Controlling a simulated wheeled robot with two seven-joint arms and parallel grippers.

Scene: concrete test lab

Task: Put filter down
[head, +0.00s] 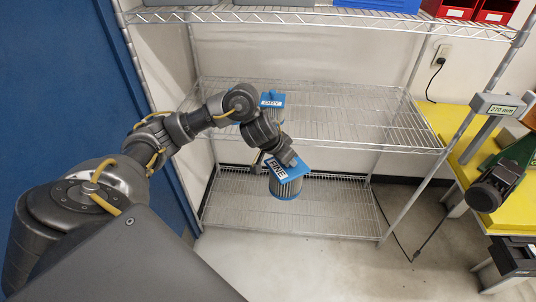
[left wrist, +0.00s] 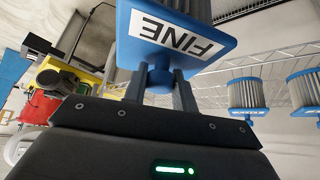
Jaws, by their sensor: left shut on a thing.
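My left gripper (head: 284,157) is shut on the knob of a filter (head: 287,188) with a blue top plate labelled FINE and a pleated grey body. I hold it upright in the air in front of the wire rack (head: 375,138). In the left wrist view the held filter (left wrist: 178,40) fills the top, its label inverted, with the blue knob between my fingers. Another blue-topped filter (head: 271,100) stands on the rack's middle shelf, partly behind my arm. The left wrist view shows two blue-topped filters (left wrist: 247,95) (left wrist: 305,88) at the right. My right gripper is out of view.
The middle shelf is bare to the right of the filter. The lower shelf (head: 345,215) looks empty. Red and blue bins (head: 450,10) sit on the top shelf. A 270 mm display (head: 497,106) hangs by the right post. A yellow table (head: 510,210) stands at the right.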

